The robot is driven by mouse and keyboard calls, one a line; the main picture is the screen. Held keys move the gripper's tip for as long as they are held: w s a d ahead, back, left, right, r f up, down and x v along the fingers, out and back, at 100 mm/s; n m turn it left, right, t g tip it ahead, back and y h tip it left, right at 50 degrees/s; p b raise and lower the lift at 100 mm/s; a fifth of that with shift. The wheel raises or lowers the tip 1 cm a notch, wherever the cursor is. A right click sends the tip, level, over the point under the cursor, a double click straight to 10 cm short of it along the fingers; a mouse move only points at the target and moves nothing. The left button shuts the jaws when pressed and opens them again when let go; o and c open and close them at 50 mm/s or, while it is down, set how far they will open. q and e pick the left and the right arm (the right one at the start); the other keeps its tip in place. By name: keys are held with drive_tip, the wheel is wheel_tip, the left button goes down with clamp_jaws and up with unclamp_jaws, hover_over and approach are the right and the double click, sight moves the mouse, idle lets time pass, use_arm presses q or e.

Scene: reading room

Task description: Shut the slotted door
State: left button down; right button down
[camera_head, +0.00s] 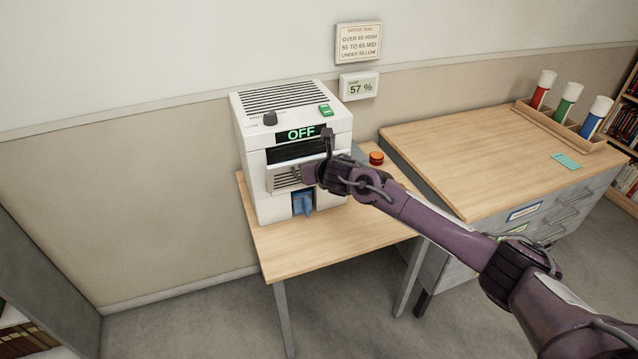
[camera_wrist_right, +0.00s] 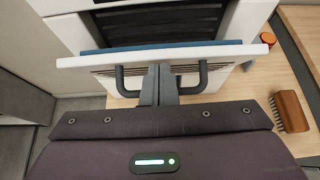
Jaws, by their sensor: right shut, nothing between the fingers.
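The slotted door (camera_head: 284,178) is a white panel on the front of a white machine (camera_head: 262,208). It stands partly open, tilted outward below a dark opening (camera_head: 290,152). In the right wrist view the door's top edge (camera_wrist_right: 100,59) runs across the picture, apart from the machine's front. Its dark handle (camera_wrist_right: 119,80) is on the near face. My right gripper (camera_wrist_right: 158,70) is shut and empty, with its fingertips in front of the door between the handle's two arms. I cannot tell whether they touch the door. My left gripper is in neither view.
The machine's display (camera_head: 302,133) reads OFF. A blue part (camera_head: 303,202) sits low on its front. An orange button (camera_head: 376,158) and a brush (camera_wrist_right: 290,110) are on the small wooden table (camera_head: 330,233). A drawer cabinet (camera_head: 470,150) with a rack of bottles stands to the right.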

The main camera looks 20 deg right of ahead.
drive_tip(key=shift+w+r+b, duration=0.35)
drive_tip(key=shift+w+r, duration=0.05)
drive_tip(key=shift+w, duration=0.2)
drive_tip(key=shift+w+r+b, duration=0.3)
drive_tip(key=shift+w+r, duration=0.05)
drive_tip(key=shift+w, duration=0.2)
drive_tip(key=shift+w+r, duration=0.1)
drive_tip(key=shift+w, duration=0.1)
idle(0.9)
drive_tip(key=shift+r, duration=0.15)
